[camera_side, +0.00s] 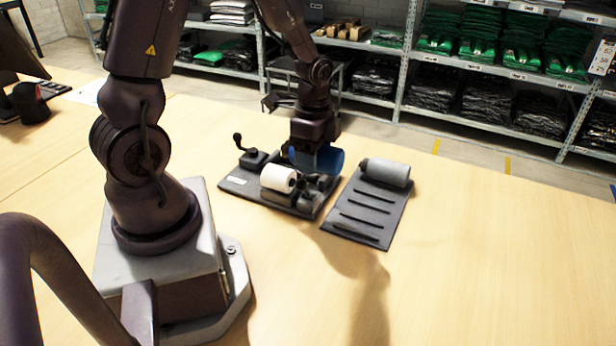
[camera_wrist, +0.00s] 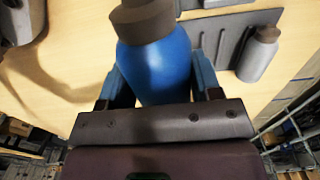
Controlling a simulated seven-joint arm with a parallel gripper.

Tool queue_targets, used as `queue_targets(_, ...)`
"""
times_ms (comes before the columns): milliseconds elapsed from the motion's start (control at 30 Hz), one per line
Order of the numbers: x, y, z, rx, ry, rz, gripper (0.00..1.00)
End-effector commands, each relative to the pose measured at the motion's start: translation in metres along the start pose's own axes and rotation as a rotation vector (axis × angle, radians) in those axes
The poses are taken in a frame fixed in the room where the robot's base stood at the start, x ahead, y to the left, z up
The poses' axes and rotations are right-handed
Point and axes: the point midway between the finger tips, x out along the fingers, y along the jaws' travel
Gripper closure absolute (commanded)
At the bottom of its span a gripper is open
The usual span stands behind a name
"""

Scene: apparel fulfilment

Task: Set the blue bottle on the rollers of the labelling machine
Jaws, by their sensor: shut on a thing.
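The blue bottle (camera_side: 328,158) lies on its side between the fingers of my gripper (camera_side: 303,158), over the back right of the labelling machine. In the wrist view the blue bottle (camera_wrist: 155,62) has a dark cap and sits between the fingers of my gripper (camera_wrist: 158,88), which is shut on it. The labelling machine (camera_side: 240,183) has a dark base, a white label roll (camera_side: 278,178) and a crank handle at its back left. Its dark rollers (camera_side: 316,184) are partly hidden under the bottle and gripper. I cannot tell whether the bottle touches them.
Right of the machine, a dark slotted rack (camera_side: 362,212) holds a grey bottle (camera_side: 386,172) lying at its far end. The wooden table (camera_side: 480,250) is clear to the right and in front. Shelves with packed garments (camera_side: 450,40) stand behind. A dark device (camera_side: 32,105) is at far left.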

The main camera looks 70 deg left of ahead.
Motion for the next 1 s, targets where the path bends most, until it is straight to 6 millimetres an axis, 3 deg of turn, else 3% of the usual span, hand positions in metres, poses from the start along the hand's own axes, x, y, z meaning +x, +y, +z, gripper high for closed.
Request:
queue_targets(33,0.004,-0.021,0.012,-0.013,-0.001,0.001,0.66)
queue_targets(100,0.007,-0.044,0.028,-0.011,-0.002,0.002,0.66)
queue_targets(300,0.014,-0.086,0.065,-0.004,-0.004,-0.001,0.66)
queue_targets(567,0.022,-0.098,0.079,0.002,-0.006,0.0,0.66)
queue_targets(1000,0.063,-0.097,0.078,0.001,-0.006,0.001,0.66)
